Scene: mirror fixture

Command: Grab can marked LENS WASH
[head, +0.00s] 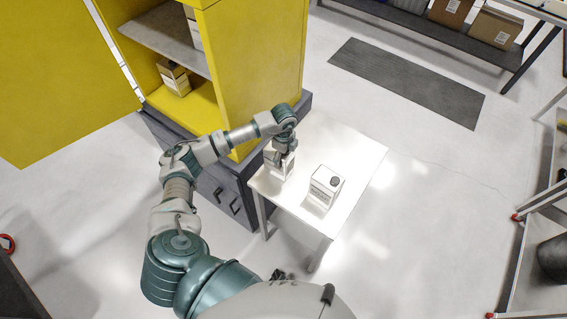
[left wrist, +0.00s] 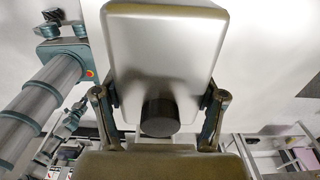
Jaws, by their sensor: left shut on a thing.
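My left gripper (head: 281,160) is shut on a pale can (head: 289,167) at the left part of the white table. In the left wrist view the gripper's fingers (left wrist: 160,115) lie on either side of this can (left wrist: 165,50), whose smooth metallic face and black cap (left wrist: 160,114) show. Its label is not visible, and I cannot tell whether its base touches the table. A second white can (head: 325,187) with a dark cap and a label band stands upright to the right, apart from the gripper. Its lettering is too small to read. My right gripper is not seen.
The white table (head: 350,150) is otherwise clear. A yellow cabinet (head: 265,60) with an open door stands left of it on a dark drawer base (head: 225,195). Boxes (head: 174,77) sit inside. A grey mat (head: 405,82) and shelving lie beyond.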

